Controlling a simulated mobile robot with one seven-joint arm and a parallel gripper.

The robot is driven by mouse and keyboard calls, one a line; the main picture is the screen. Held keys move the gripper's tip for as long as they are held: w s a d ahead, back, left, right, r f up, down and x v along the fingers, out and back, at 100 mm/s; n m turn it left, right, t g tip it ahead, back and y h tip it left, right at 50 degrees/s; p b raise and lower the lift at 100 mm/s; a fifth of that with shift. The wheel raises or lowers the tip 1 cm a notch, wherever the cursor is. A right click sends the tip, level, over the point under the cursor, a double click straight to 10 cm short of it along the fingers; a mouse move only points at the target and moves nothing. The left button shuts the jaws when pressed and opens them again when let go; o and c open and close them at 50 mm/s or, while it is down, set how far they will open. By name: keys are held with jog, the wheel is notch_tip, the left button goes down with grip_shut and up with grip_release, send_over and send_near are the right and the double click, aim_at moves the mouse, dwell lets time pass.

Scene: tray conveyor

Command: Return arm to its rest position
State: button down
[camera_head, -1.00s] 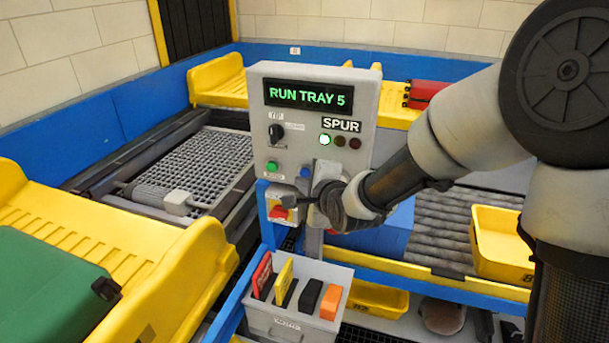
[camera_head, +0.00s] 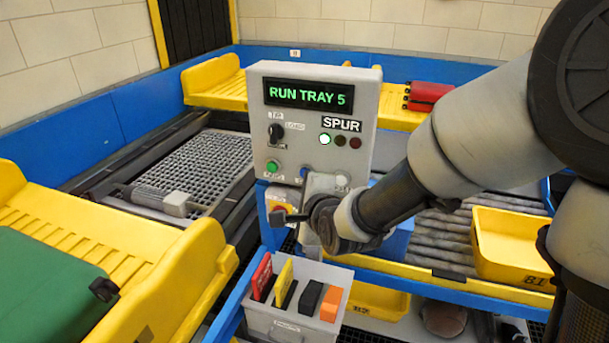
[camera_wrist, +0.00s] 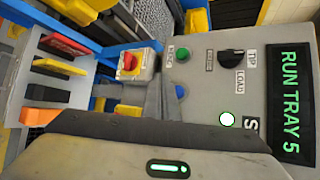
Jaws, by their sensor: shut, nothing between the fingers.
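My gripper (camera_head: 287,217) is shut and empty. In the head view it points left just below the front of the grey control panel (camera_head: 262,152), with part of the panel's lower right behind my wrist. In the wrist view my gripper (camera_wrist: 158,92) shows dark closed fingers in front of the panel face. The panel display (camera_head: 310,94) reads RUN TRAY 5. A green button (camera_head: 272,167), a black TIP/LOAD knob (camera_head: 276,133) and a lit white SPUR lamp (camera_head: 325,138) show on it. I cannot tell whether my fingers touch the panel.
A red switch on a yellow-and-white box (camera_wrist: 130,63) is close to my fingers. A grey bin (camera_head: 268,322) with several coloured cards stands below my wrist. A yellow tub (camera_head: 505,240) sits right on the rollers. A green case (camera_head: 45,290) lies on a yellow tray (camera_head: 190,265) at left.

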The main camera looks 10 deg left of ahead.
jog(key=s+d+r+n+g+h, duration=0.1)
jog(key=s+d+r+n+h, duration=0.25)
jog(key=d, duration=0.65)
jog(key=s+d+r+n+g+h, duration=0.1)
jog(key=s+d+r+n+h, duration=0.25)
jog(key=d, duration=0.65)
jog(key=s+d+r+n+g, duration=0.1)
jog(key=s+d+n, duration=0.2)
jog(key=s+d, duration=0.2)
jog(key=s+d+r+n+g+p, duration=0.1)
jog(key=s+d+n, duration=0.3)
jog(key=s, duration=0.6)
jog(key=shift+s+d+n+g, duration=0.3)
jog(key=shift+s+d+g, duration=0.15)
jog(key=shift+d, duration=0.5)
jog(key=shift+r, duration=0.1)
